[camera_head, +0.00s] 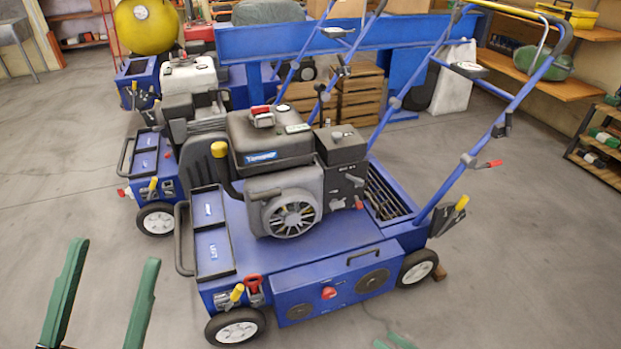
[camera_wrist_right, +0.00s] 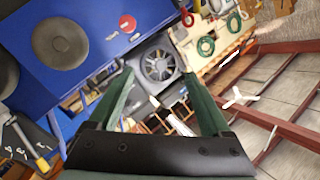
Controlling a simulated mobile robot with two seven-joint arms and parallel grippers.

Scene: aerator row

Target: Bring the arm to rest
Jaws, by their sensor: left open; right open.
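My left gripper (camera_head: 114,252) reaches in from the bottom left of the head view. Its two green fingers point up and stand well apart, with only floor visible between them. My right gripper (camera_head: 397,341) shows just as green tips at the bottom edge of the head view. In the right wrist view its green fingers (camera_wrist_right: 158,78) are spread with nothing held between them. The near blue aerator (camera_head: 335,252) stands in front of both grippers, its dark engine (camera_head: 268,140) on top. The side of a blue machine with a red knob (camera_wrist_right: 127,23) also shows in the right wrist view.
A second blue aerator (camera_head: 147,165) stands behind the near one. Wooden crates (camera_head: 358,95), a yellow round tank (camera_head: 146,24) and shelves (camera_head: 545,75) are at the back.

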